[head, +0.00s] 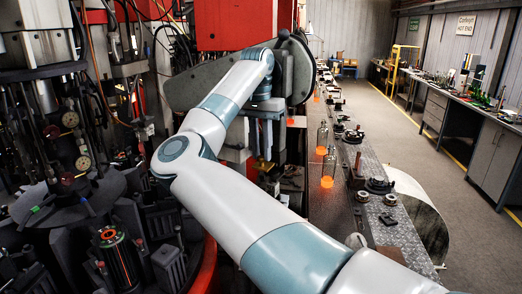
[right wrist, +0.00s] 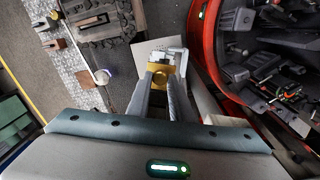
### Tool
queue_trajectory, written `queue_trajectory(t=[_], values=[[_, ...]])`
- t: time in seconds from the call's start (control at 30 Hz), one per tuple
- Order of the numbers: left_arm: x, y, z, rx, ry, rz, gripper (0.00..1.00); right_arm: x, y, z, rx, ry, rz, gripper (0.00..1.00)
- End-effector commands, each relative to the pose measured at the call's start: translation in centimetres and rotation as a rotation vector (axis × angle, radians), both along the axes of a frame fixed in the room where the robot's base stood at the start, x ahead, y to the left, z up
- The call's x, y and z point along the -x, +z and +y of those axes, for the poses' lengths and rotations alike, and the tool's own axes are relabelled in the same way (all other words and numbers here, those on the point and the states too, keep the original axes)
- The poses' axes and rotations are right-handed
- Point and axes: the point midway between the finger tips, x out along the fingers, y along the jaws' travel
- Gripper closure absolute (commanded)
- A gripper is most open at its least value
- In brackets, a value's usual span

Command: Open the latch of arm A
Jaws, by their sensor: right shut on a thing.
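My right arm reaches across the head view, and its gripper (head: 262,140) points down beside a large grey rounded machine arm (head: 195,88). In the right wrist view my right gripper (right wrist: 162,76) is shut on a brass-coloured piece, which looks like the latch (right wrist: 160,69). My left gripper is not in view.
Glass bottles with glowing orange bottoms (head: 328,168) stand along the metal conveyor (head: 365,160) to the right. Dark mould machinery (head: 70,190) fills the left. A red curved rim (right wrist: 209,50) is close to the gripper's right in the wrist view. The floor aisle (head: 380,120) is clear.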

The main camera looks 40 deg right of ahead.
Motion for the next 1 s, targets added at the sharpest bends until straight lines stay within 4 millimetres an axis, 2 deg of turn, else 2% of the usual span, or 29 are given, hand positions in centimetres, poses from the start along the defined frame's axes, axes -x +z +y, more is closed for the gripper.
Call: queue_trajectory(t=[0.2,0.23,0.3,0.77,1.0], values=[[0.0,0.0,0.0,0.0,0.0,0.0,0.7,0.1,-0.3,0.0,-0.004,-0.001,0.004,1.0],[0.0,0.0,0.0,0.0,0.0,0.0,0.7,0.1,-0.3,0.1,-0.004,-0.001,0.004,0.78],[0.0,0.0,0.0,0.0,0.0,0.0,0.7,0.1,-0.3,0.0,-0.004,-0.001,0.004,0.62],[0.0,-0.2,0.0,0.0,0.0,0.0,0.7,0.0,0.2,0.0,-0.001,-0.001,0.0,0.62],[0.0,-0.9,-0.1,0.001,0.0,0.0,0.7,-0.1,2.0,0.0,-0.001,0.0,-0.002,0.62]])
